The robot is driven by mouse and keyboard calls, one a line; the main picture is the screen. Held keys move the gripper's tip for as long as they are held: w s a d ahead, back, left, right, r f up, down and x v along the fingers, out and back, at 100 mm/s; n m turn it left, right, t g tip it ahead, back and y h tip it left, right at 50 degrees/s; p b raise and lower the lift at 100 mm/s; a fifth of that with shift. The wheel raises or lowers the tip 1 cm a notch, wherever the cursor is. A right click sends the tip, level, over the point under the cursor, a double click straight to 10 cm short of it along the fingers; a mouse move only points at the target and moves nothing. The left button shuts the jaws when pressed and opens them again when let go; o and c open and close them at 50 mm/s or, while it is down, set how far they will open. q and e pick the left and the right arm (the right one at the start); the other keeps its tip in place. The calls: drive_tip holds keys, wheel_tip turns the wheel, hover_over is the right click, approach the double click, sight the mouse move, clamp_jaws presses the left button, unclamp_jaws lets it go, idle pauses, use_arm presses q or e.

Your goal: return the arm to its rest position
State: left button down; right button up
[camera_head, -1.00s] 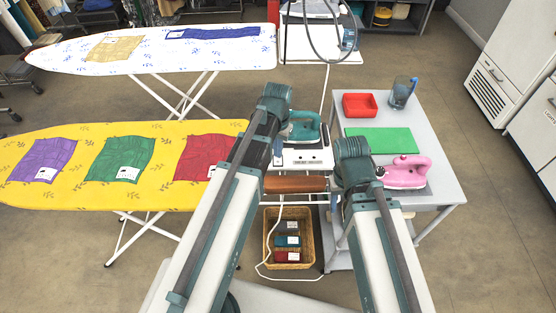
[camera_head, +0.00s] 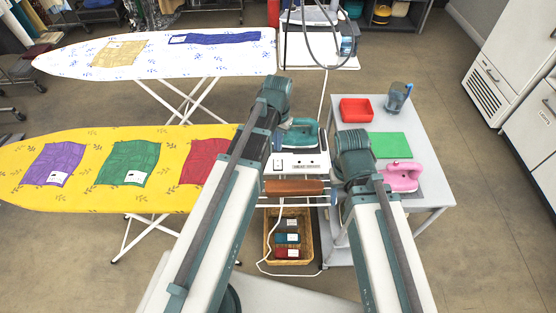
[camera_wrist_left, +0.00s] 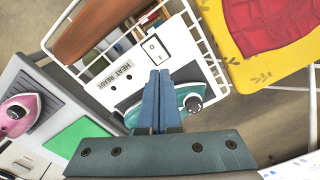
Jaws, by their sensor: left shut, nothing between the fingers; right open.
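My left arm (camera_head: 215,215) reaches up and forward from the bottom, bent at its teal elbow (camera_head: 274,92). My left gripper (camera_wrist_left: 160,98) is shut and empty in the left wrist view, its blue fingers together. Behind them in that view is the teal iron (camera_wrist_left: 183,97), which also shows in the head view (camera_head: 300,134) on the white iron station; I see no grip on it. My right arm (camera_head: 385,240) also reaches forward, with its teal elbow (camera_head: 352,150) bent. My right gripper (camera_head: 337,185) is open, mostly hidden behind the elbow.
A yellow ironing board (camera_head: 90,202) and a white one (camera_head: 225,62) stand at left with coloured cloths. A wicker basket (camera_head: 268,240) stands below.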

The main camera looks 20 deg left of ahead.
use_arm(q)
drive_tip(key=shift+r, duration=0.3)
